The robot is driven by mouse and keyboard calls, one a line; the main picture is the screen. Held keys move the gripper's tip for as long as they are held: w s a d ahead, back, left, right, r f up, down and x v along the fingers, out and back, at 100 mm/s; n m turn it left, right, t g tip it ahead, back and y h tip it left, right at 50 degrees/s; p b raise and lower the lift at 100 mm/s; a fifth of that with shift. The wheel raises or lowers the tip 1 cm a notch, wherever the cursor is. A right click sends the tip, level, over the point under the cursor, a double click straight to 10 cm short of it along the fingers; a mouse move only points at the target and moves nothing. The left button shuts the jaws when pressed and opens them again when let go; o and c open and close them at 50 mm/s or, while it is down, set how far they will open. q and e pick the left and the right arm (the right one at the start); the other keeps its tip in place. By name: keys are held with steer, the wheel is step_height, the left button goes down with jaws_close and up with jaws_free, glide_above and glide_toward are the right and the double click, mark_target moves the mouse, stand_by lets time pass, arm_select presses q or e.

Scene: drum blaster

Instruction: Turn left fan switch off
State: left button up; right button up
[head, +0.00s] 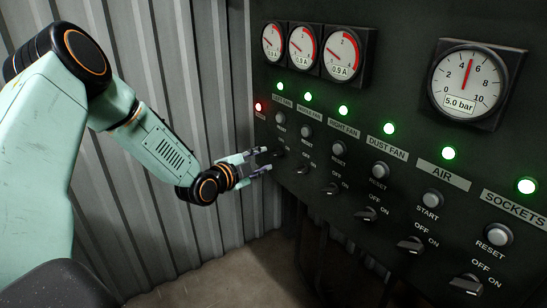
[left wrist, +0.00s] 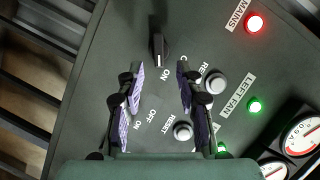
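The left fan switch (left wrist: 158,48) is a dark knob on the panel, just beyond my fingertips in the left wrist view. Its pale end points toward an ON label. In the head view the switch (head: 278,153) sits at the panel's left side, partly behind my gripper. The LEFT FAN light (left wrist: 255,105) is lit green, with a grey reset button (left wrist: 215,82) between it and the switch. My left gripper (head: 266,159) is open and empty, its fingers apart in front of the switch; contact cannot be told. My right gripper is not in view.
The dark panel (head: 405,110) carries more switches to the right, including the right fan switch (head: 330,189). A red MAINS light (left wrist: 255,23) is lit. Gauges (head: 340,55) stick out above. A corrugated wall (head: 215,100) stands at the left.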

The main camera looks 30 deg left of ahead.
mark_target(274, 155)
arm_select(q)
steer(key=w, duration=0.1)
steer(key=w+f+b, duration=0.1)
steer(key=w, duration=0.1)
steer(key=w+b, duration=0.1)
steer(key=w, duration=0.1)
steer(key=shift+f, duration=0.25)
steer(key=shift+w+d+r, duration=0.1)
steer(key=shift+w, duration=0.45)
steer(key=shift+c, duration=1.2)
jaws_close()
